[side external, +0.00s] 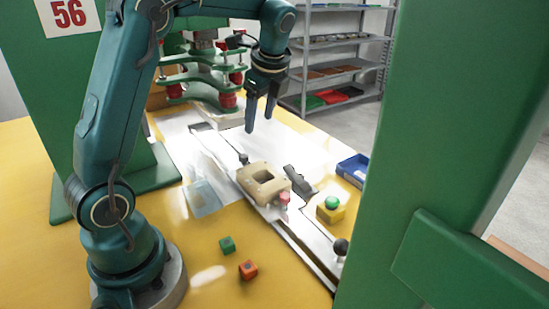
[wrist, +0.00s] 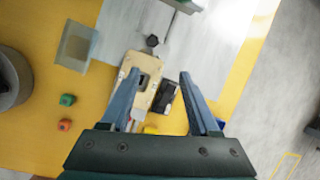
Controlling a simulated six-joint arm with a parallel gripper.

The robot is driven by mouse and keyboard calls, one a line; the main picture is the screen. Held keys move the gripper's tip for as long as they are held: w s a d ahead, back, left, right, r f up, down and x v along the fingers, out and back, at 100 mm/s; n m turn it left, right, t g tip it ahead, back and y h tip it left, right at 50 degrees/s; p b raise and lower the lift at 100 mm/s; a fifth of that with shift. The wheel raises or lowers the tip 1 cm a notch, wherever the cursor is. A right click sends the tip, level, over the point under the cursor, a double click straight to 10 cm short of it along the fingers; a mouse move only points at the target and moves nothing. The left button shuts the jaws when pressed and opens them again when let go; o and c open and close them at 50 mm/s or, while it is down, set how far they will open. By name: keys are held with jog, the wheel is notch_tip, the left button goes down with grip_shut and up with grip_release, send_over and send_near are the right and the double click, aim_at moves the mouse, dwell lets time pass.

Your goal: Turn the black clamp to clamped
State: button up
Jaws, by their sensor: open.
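The black clamp (side external: 300,184) stands on the right side of a beige block (side external: 258,177) with a square opening, its dark handle slanting. Whether it is clamped I cannot tell. In the wrist view the black clamp (wrist: 166,96) shows beside the beige block (wrist: 146,72), between my two fingers. My gripper (side external: 260,120) is open and empty, pointing down in the air above and behind the block, apart from the clamp. In the wrist view my gripper (wrist: 160,74) has its fingers spread wide, the left one covering part of the block.
A grey rail with a black knob (side external: 341,247) runs under the block. A red knob (side external: 284,198) is at its near end. A yellow box with a green button (side external: 331,205) and a blue bin (side external: 353,168) stand right. Green (side external: 227,245) and orange (side external: 248,269) cubes lie in front. A green post fills the right.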

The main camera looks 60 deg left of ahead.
jog(key=s+d+r+n+t+h, duration=0.2)
jog(key=s+d+n+t+h, duration=0.2)
jog(key=s+d+n, duration=0.9)
jog(key=d+t, duration=0.1)
jog(key=d, duration=0.2)
jog(key=shift+s+d+r+n+h, duration=0.2)
jog(key=shift+r+n+h, duration=0.1)
jog(key=shift+r, duration=0.05)
jog(key=s+f, duration=0.2)
jog(key=f, duration=0.1)
jog(key=shift+n, duration=0.4)
